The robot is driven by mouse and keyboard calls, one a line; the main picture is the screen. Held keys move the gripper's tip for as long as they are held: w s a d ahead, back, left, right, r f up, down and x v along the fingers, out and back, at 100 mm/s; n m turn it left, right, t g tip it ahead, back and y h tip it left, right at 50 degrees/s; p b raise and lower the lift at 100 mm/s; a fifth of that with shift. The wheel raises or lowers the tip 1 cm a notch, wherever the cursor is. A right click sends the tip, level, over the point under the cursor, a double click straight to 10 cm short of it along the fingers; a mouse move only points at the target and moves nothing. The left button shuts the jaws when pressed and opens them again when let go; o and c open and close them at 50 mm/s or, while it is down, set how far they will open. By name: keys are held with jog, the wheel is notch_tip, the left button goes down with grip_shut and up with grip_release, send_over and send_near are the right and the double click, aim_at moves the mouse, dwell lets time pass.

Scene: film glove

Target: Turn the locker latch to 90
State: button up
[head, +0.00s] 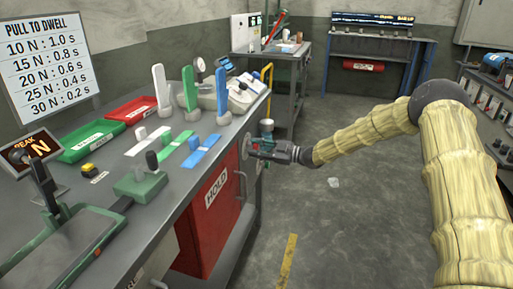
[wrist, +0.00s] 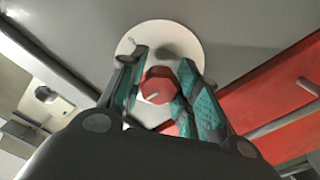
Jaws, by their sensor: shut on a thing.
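The locker latch (wrist: 158,86) is a red knob with a short pale mark on its face, in front of a round white plate (wrist: 190,34) in the wrist view. My gripper (wrist: 162,90) has its teal-padded fingers on both sides of the knob and is shut on it. In the head view my gripper (head: 252,148) reaches the bench's right end, beside the red locker front (head: 208,222) labelled HOLD. The knob is hidden there by my gripper. The pale mark looks slightly tilted from level in the wrist view.
The grey workbench (head: 190,185) carries green and red trays (head: 130,110), upright coloured paddles and a gauge. A bar handle (wrist: 280,122) stands out from the red surface near my gripper. Open floor (head: 340,220) lies right of the bench.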

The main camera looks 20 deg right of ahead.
jog(key=m+p, duration=0.3)
jog(key=m, duration=0.1)
jog(key=shift+r, duration=0.2)
jog(key=m+p, duration=0.2)
jog(key=m, duration=0.2)
jog(key=shift+m+p, duration=0.4)
jog(key=m+p, duration=0.2)
jog(key=m, duration=0.2)
jog(key=shift+m+p, duration=0.7)
jog(key=shift+m, duration=1.3)
jog(key=o, duration=1)
jog(key=shift+f, duration=0.1)
jog(key=shift+s, duration=0.1)
